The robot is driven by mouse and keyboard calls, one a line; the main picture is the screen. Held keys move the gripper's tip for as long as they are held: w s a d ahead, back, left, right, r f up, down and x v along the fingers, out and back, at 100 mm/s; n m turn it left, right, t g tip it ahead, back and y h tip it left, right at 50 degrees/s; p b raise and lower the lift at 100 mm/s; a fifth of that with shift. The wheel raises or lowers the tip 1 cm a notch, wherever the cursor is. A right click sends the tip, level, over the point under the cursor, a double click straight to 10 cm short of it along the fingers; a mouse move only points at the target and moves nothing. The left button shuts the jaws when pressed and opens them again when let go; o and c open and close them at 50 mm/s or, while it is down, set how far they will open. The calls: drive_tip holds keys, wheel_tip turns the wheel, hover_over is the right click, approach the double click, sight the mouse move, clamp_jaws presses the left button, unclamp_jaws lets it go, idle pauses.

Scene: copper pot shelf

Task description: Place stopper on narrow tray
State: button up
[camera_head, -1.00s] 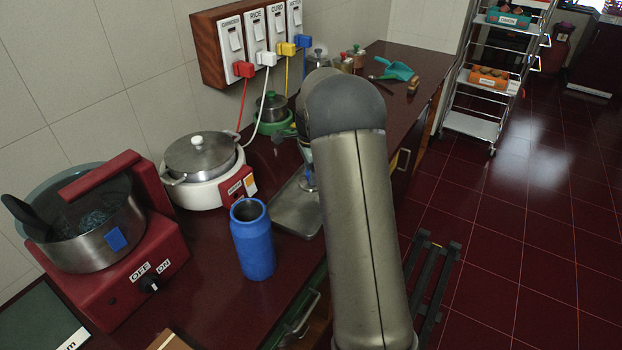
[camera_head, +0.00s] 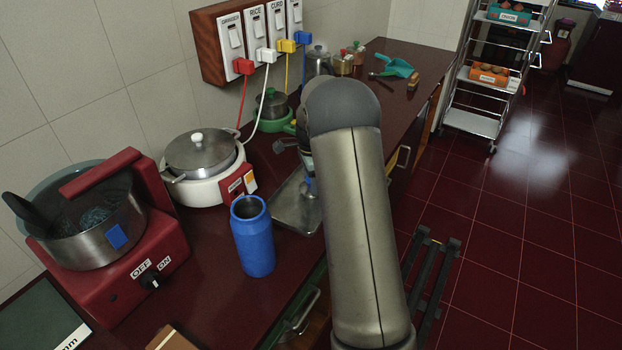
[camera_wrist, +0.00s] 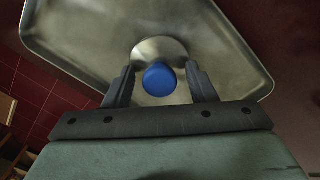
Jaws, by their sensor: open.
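The stopper (camera_wrist: 160,79), a blue knob on a round silver disc, is at the narrow tray (camera_wrist: 85,40) in the wrist view. The disc appears to rest on the tray's metal floor. My gripper (camera_wrist: 160,70) is open, with one finger on each side of the blue knob and a gap visible on both sides. In the head view, the stopper's blue part (camera_head: 309,187) shows over the grey metal tray (camera_head: 288,212). My arm hides the gripper's fingers and part of the tray there.
A blue canister (camera_head: 254,245) stands just in front of the tray. A white cooker (camera_head: 205,187) with a lidded pot is at its left, and a red stove (camera_head: 115,275) with a steel pan is farther left. The tiled wall bounds the counter behind.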

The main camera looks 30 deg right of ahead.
drive_tip(key=shift+r, duration=0.1)
wheel_tip(320, 180, up, 12)
drive_tip(key=s+a+r+n, duration=0.3)
drive_tip(key=s+a+n, duration=0.2)
drive_tip(key=s+a, duration=0.15)
drive_tip(key=s+a+f+n, duration=0.1)
drive_tip(key=s+a+n, duration=0.2)
drive_tip(key=s, duration=0.6)
drive_tip(key=s+a+f+n, duration=0.2)
drive_tip(key=s+a+n, duration=0.2)
drive_tip(key=s+n, duration=0.3)
drive_tip(key=s+a+f+n, duration=0.2)
drive_tip(key=s+a+n, duration=0.2)
drive_tip(key=s, duration=0.8)
drive_tip(key=shift+f+n+b, duration=0.2)
drive_tip(key=shift+n+b, duration=0.2)
drive_tip(key=shift+b, duration=0.05)
